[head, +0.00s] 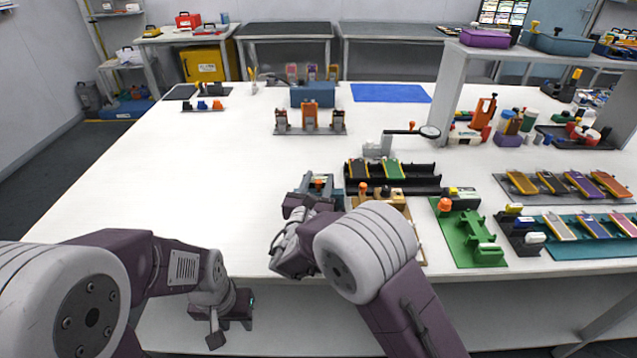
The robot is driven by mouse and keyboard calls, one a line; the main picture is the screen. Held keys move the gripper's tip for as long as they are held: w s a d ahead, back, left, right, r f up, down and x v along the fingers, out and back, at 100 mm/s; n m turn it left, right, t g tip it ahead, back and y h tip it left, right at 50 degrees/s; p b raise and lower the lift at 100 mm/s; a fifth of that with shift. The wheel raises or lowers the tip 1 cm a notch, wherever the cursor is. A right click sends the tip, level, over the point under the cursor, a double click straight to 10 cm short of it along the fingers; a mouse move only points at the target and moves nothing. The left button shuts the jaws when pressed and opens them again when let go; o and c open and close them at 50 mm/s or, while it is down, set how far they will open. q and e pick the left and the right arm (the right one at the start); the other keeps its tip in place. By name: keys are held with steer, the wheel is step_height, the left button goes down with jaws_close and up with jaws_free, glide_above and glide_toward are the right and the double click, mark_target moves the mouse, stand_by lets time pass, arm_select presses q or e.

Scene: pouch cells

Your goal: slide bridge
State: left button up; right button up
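No part is labelled as the bridge. A tan fixture (392,197) with orange and black knobs stands near the table's front edge, partly hidden behind my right arm. My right gripper (318,186) is over the table just left of this fixture. A small orange part shows at its fingers, and I cannot tell whether it is held. My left gripper (236,306) hangs low in front of the table edge, away from the objects. Its fingers are too small and dark to read. A black rack (420,181) with yellow and green pouch cells stands behind the tan fixture.
A green fixture (465,230) and a dark block stand to the right. Trays of pouch cells (565,187) lie at the far right. A grey stand with orange clamps (310,120) and a blue mat (391,93) are further back. The table's left half (180,160) is mostly clear.

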steer(key=shift+w+f, duration=0.1)
steer(key=v, duration=0.9)
steer(key=shift+p, duration=0.3)
